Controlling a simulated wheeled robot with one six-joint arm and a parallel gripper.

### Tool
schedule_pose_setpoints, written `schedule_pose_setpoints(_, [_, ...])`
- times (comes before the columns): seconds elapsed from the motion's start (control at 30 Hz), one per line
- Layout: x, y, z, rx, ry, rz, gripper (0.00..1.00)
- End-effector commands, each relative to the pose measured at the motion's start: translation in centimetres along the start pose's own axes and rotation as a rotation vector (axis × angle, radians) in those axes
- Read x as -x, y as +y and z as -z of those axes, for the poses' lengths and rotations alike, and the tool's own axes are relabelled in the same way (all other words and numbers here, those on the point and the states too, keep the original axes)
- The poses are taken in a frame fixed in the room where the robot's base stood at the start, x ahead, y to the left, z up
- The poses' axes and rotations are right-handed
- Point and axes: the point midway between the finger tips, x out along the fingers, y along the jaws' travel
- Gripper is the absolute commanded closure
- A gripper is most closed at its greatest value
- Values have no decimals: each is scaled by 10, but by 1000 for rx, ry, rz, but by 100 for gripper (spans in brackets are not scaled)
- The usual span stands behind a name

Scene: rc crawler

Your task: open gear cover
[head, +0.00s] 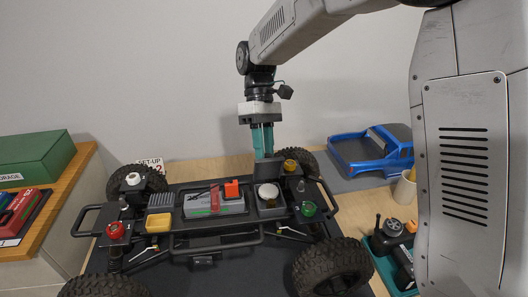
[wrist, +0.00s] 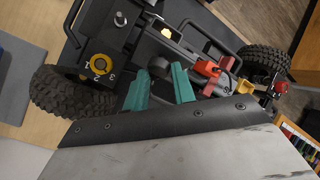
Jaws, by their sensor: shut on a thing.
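The gear cover (head: 267,171) is a dark flat panel standing tilted up at the back of a dark gear box (head: 271,208) on the crawler's right half. A pale round part (head: 268,191) shows in the open box in front of it. My gripper (head: 263,154) has teal fingers, points down and is shut on the cover's upper edge. In the wrist view the teal fingers (wrist: 160,88) close around a dark rounded part; how much of the cover they hold is hidden.
The crawler chassis (head: 181,240) has big tyres, a battery with a red strap (head: 215,198), and red, yellow and green caps. A blue body shell (head: 370,150) lies back right. A teal tool tray (head: 390,250) is front right. A green box (head: 33,158) stands far left.

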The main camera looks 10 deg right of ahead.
Motion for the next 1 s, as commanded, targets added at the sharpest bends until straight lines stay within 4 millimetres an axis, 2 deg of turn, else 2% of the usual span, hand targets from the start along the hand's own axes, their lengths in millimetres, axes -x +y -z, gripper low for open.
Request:
schedule_pose_setpoints(0.13, [1, 11, 10, -2, -93, 92, 100])
schedule_pose_setpoints(0.27, [2, 15, 15, 0, -93, 91, 100])
schedule_pose_setpoints(0.4, [0, 23, 22, 0, -171, 169, 100])
schedule_pose_setpoints(0.7, [-3, 32, 32, 3, -312, 307, 100])
schedule_pose_setpoints(1.0, [-4, 35, 35, 3, -376, 370, 100])
